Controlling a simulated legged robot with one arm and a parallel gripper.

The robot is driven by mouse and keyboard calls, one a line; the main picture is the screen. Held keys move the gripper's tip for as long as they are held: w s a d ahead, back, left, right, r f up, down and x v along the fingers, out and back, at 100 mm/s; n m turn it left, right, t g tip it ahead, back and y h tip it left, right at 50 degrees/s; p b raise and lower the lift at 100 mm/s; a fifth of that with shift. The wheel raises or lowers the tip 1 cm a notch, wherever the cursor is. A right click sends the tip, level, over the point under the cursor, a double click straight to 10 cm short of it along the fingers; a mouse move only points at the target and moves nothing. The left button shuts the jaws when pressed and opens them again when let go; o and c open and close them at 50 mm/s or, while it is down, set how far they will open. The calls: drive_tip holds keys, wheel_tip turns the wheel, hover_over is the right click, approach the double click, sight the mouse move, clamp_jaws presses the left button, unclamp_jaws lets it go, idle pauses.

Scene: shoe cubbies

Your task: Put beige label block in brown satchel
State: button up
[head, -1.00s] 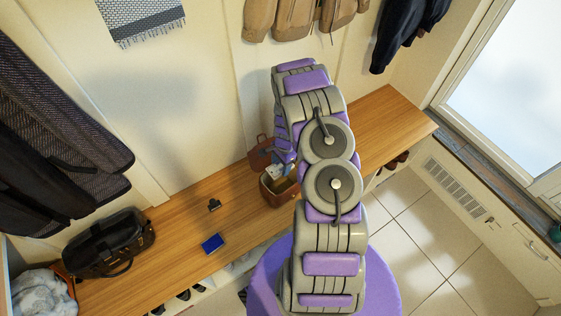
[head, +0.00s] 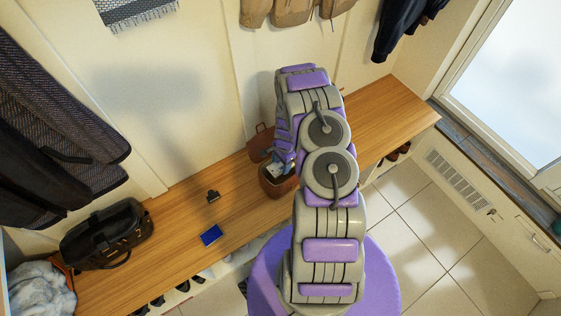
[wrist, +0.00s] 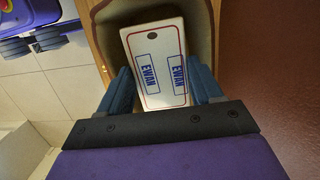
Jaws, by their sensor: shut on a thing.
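The beige label block (wrist: 155,45) is a pale slab with a red outline, a dark hole and blue "EWAN" lettering. My gripper (wrist: 162,88) is shut on it, one blue finger at each side. The brown satchel (head: 277,187) stands on the wooden bench with its lid raised against the wall side. In the wrist view, the satchel's open mouth surrounds the far part of the block, and its red-brown lid (wrist: 268,70) fills the right. In the head view my gripper (head: 282,165) is at the satchel's opening. The block's depth inside is hard to tell.
The bench (head: 180,215) also holds a blue block (head: 210,235), a small black clip-like item (head: 213,196) and a black bag (head: 106,236). Coats hang at the left and above. Bench on the right is clear.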

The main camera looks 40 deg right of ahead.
drive_tip(key=shift+f+b, duration=1)
drive_tip(key=shift+f, duration=1.65)
drive_tip(key=shift+f+b, duration=0.5)
drive_tip(key=shift+f, duration=0.85)
drive_tip(key=o, duration=1.1)
drive_tip(key=d+r+p, duration=0.1)
drive_tip(key=r, duration=0.4)
drive_tip(key=r+p, duration=0.2)
drive_tip(key=r, duration=0.4)
drive_tip(key=d+r+p, duration=0.1)
drive_tip(key=r, duration=0.5)
drive_tip(key=shift+d, duration=0.3)
